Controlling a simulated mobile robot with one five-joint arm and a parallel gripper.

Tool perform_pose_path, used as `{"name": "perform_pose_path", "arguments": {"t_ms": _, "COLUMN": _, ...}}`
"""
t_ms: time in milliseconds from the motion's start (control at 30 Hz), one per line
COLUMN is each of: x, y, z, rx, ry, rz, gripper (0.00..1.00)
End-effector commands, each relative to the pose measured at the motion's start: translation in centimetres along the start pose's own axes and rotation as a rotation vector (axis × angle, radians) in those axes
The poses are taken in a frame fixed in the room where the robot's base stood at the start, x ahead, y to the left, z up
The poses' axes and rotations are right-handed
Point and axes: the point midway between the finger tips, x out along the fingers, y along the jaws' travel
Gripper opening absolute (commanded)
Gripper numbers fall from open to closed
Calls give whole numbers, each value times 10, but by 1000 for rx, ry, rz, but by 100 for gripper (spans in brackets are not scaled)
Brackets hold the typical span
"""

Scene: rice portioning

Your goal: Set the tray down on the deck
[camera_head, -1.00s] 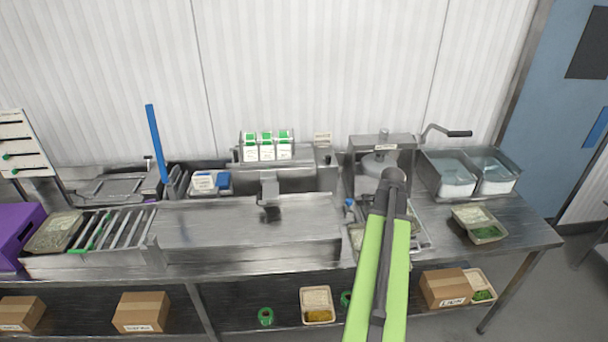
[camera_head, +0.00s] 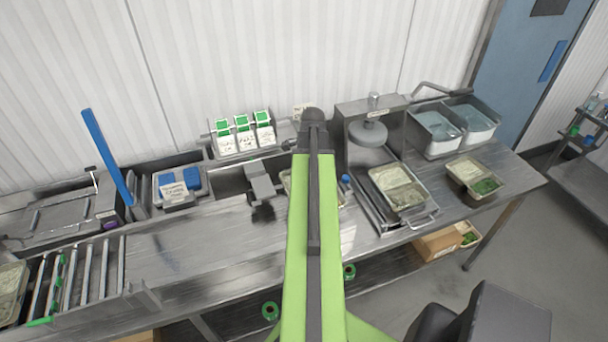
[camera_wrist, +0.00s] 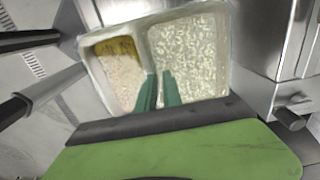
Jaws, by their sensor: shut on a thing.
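The tray (camera_wrist: 236,45) fills the middle of the wrist view. It is pale with two compartments, one with pale rice and a yellow patch, the other full of pale grains. My gripper's green fingers (camera_wrist: 159,85) are shut on it at the divider. In the head view my green arm hides the gripper and most of the tray; only a pale edge of the tray (camera_head: 286,182) shows beside the arm. The steel deck (camera_head: 190,245) spreads to the left of the arm. Whether the tray touches steel underneath is hidden.
Right of my arm, another filled tray (camera_head: 402,192) sits under a round press head (camera_head: 368,132). Further right are a tray with green food (camera_head: 486,187) and clear tubs (camera_head: 437,130). A small scraper-like fixture (camera_head: 262,185) stands left of the arm.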

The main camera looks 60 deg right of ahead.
Motion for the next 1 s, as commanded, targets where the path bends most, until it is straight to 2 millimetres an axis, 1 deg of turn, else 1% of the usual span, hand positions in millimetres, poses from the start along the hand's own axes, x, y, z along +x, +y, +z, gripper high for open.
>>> {"name": "perform_pose_path", "arguments": {"t_ms": 167, "x": 8, "y": 0, "z": -1, "rx": 2, "ry": 0, "rz": 0, "gripper": 0}}
{"name": "perform_pose_path", "arguments": {"t_ms": 267, "x": 17, "y": 0, "z": -1, "rx": 2, "ry": 0, "rz": 0, "gripper": 0}}
{"name": "perform_pose_path", "arguments": {"t_ms": 500, "x": 44, "y": 0, "z": -1, "rx": 1, "ry": 0, "rz": 0, "gripper": 0}}
{"name": "perform_pose_path", "arguments": {"t_ms": 600, "x": 52, "y": 0, "z": -1, "rx": 1, "ry": 0, "rz": 0, "gripper": 0}}
{"name": "perform_pose_path", "arguments": {"t_ms": 733, "x": 57, "y": 0, "z": 0, "rx": 1, "ry": 0, "rz": 0, "gripper": 0}}
{"name": "perform_pose_path", "arguments": {"t_ms": 1000, "x": 56, "y": 0, "z": 0, "rx": 0, "ry": 0, "rz": 0, "gripper": 0}}
